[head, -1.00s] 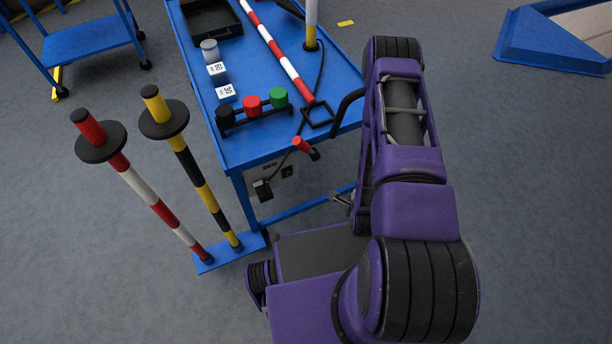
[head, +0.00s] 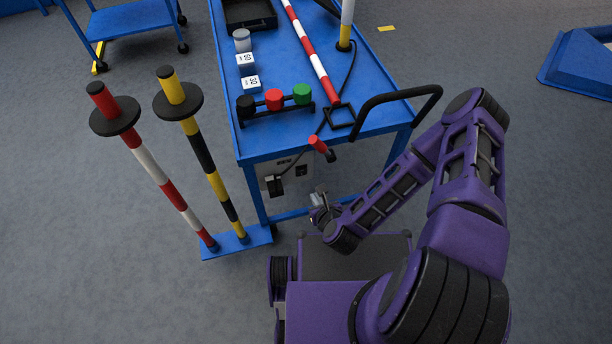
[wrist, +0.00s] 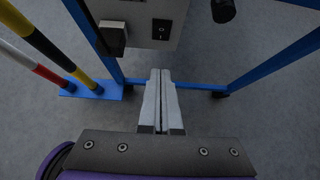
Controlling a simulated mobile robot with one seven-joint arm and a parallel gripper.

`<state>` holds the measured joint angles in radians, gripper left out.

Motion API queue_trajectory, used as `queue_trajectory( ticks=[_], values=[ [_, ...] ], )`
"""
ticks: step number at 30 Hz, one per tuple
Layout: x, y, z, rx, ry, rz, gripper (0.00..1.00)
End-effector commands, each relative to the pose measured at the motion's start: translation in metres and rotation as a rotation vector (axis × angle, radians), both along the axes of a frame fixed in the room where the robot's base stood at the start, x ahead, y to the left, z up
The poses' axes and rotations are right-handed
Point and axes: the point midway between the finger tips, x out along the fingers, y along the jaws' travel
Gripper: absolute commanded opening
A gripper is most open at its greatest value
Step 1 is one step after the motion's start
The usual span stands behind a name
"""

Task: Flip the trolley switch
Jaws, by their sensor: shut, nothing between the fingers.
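The blue trolley (head: 360,98) stands in front of me. A pale grey box is fixed under its near end; in the wrist view this box (wrist: 145,22) carries a black rocker switch (wrist: 161,29) on its face. The switch also shows small in the head view (head: 301,170). A dark plug or block (wrist: 112,38) sits left of the switch on the box. My gripper (wrist: 161,72) is shut and empty, its tips below the switch and apart from it. In the head view my gripper (head: 318,196) is low, just in front of the trolley's near end.
A black push handle (head: 398,94) juts from the trolley's near right corner. A red-tipped lever (head: 318,145) sticks out above the box. Two striped posts, red-white (head: 155,170) and yellow-black (head: 207,160), stand left on a blue base (head: 240,245).

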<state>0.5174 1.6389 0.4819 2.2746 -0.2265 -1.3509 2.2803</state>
Motion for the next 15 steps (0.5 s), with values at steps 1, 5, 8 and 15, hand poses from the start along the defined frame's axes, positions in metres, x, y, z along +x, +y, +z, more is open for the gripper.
queue_trajectory(
  ticks=[1,5,8,15],
  values=[
    [0.001,0.0,-0.001,-0.001,0.0,0.001,0.0],
    [0.008,0.002,-0.008,-0.002,-0.002,0.002,0.0],
    [0.02,0.006,-0.018,-0.003,-0.002,0.002,0.0],
    [0.059,0.017,-0.051,-0.004,-0.003,0.004,0.0]
  ],
)
